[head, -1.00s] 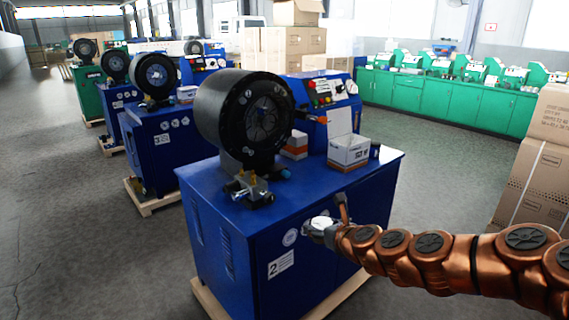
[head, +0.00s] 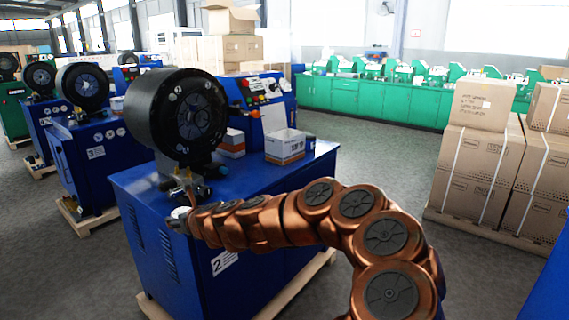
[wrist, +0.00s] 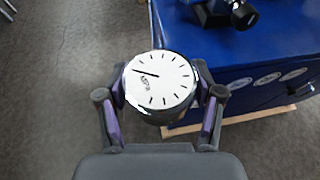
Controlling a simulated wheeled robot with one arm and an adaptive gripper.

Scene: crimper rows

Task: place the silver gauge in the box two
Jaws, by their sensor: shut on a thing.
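The silver gauge (wrist: 160,85), with a white round dial, is between the two fingers of my gripper (wrist: 161,100) in the wrist view. The fingers are shut on its sides, and the dial faces the camera. In the head view, my gripper (head: 178,222) and the gauge (head: 181,212) are small and partly hidden by my arm, at the front left of the blue machine marked 2. An open white box (head: 288,150) stands on that machine's top, right of the black crimper head. I cannot read a two on the box.
The blue machine (head: 150,195) carries a black crimper head (head: 178,120), metal fittings and a smaller orange-and-white box (head: 232,143). More crimpers stand to the left. Cardboard cartons (head: 480,150) stand at right. Open floor (head: 375,150) lies between.

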